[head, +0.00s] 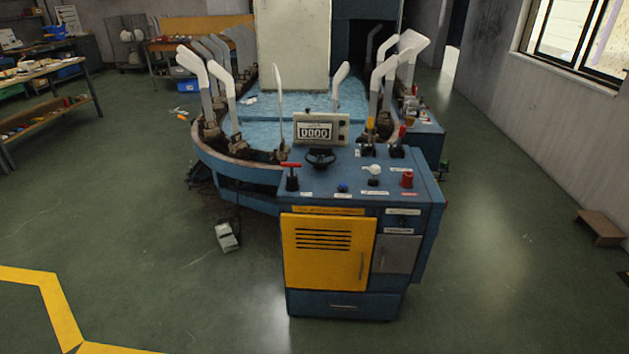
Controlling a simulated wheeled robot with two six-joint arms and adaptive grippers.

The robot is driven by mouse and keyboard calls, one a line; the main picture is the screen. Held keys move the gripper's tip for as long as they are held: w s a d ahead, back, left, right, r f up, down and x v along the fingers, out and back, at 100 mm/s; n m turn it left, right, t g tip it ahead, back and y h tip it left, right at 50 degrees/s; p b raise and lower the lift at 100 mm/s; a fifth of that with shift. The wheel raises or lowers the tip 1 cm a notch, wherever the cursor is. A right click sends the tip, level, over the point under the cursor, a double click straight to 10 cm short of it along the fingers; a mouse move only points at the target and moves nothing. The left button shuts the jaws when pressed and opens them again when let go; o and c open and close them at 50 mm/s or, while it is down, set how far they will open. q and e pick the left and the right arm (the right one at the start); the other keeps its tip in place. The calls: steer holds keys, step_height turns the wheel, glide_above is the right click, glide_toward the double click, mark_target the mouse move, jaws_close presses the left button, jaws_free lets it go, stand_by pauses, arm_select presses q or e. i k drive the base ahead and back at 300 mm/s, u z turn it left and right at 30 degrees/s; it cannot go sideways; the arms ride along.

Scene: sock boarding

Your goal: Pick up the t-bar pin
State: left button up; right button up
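A red T-shaped handle, which looks like the t-bar pin (291,165), stands upright at the left front of the blue console top (325,188). Its lower end sits in a small dark base. Neither of my grippers is in view, and nothing touches the red T-shaped handle.
The console (365,306) also carries a counter display (320,129), a black handwheel (320,157), a white knob (372,169), a red button (407,179) and levers. White sock boards (222,90) ring the machine behind. Green floor in front is clear.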

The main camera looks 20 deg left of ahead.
mark_target(292, 165)
steer(key=z, duration=0.4)
steer(key=i, duration=1.1)
steer(key=u, duration=0.4)
steer(key=i, duration=0.85)
steer(key=u, duration=0.85)
